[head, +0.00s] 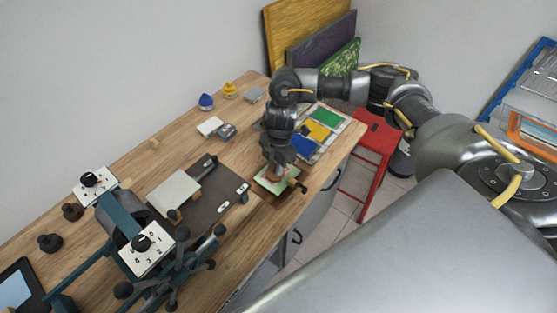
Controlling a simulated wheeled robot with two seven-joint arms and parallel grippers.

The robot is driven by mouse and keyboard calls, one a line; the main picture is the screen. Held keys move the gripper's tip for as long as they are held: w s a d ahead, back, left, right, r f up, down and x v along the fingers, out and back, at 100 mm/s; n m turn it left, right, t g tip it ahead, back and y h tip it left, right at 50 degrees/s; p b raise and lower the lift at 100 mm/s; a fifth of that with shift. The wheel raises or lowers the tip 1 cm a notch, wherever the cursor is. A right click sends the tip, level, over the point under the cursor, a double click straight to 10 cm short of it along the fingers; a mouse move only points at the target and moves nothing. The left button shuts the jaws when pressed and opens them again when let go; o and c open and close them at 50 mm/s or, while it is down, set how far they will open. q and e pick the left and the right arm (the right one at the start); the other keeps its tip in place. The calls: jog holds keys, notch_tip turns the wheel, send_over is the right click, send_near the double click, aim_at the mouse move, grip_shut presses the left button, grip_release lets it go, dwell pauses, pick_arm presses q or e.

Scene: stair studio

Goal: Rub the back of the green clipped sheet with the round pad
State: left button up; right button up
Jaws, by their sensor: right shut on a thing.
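A small pale sheet with green showing at its edges (265,184) lies on a brown board at the right part of the workbench. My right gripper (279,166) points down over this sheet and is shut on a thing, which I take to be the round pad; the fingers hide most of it. I cannot tell whether the pad touches the sheet. A small brown piece sits at the sheet's right edge; I cannot tell if it is the clip. My left gripper is not in view.
A press with dials (145,249) fills the bench's left, with a pale sheet (174,193) on its dark bed. A tray with green, yellow and blue panels (304,146) lies behind right of my gripper. Blue and yellow pots (206,102) stand at the back. A red stool (377,139) stands beside the bench.

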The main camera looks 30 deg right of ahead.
jog(key=shift+s+a, duration=0.1)
jog(key=shift+a, duration=0.2)
jog(key=shift+a, duration=0.15)
jog(key=shift+s+a+p, duration=0.3)
jog(key=shift+a+p, duration=0.35)
jog(key=shift+a+f, duration=0.1)
jog(key=shift+a, duration=0.1)
jog(key=shift+d, duration=0.15)
jog(key=shift+w+d, duration=0.3)
jog(key=shift+d, duration=0.6)
jog(key=shift+d, duration=0.15)
